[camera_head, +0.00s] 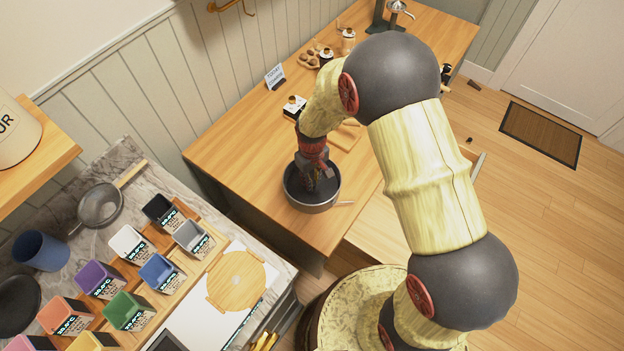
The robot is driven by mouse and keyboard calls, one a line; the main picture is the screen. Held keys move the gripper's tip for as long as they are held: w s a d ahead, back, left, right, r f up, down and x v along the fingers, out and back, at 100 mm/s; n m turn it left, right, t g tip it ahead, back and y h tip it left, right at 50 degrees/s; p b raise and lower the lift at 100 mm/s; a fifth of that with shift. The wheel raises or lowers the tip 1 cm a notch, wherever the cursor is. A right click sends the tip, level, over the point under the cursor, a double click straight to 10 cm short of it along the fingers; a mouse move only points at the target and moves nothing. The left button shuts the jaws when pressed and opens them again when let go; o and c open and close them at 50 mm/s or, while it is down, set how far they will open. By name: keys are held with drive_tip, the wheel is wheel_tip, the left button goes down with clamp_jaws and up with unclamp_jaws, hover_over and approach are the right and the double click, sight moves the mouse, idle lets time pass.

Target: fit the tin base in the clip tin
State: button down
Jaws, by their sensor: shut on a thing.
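The clip tin (311,208) is a round, dark grey tin with a tall wall, standing on the wooden table near its front edge. My gripper (323,180) points down into the tin's mouth, within its rim as seen from above. It is shut on the tin base, which is mostly hidden by the fingers and the tin wall. A dark surface shows inside the tin around the fingers. I cannot tell whether the base lies flat or touches the tin's bottom.
A wooden board (346,137) lies behind the tin. A small sign (275,77), a dark box (294,107) and jars (347,40) stand farther back. The table left of the tin is clear.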

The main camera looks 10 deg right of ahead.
drive_tip(key=shift+f+b, duration=0.45)
drive_tip(key=shift+f, duration=0.35)
drive_tip(key=c, duration=1.6)
unclamp_jaws()
drive_tip(key=shift+o, duration=0.2)
wheel_tip(320, 180, up, 12)
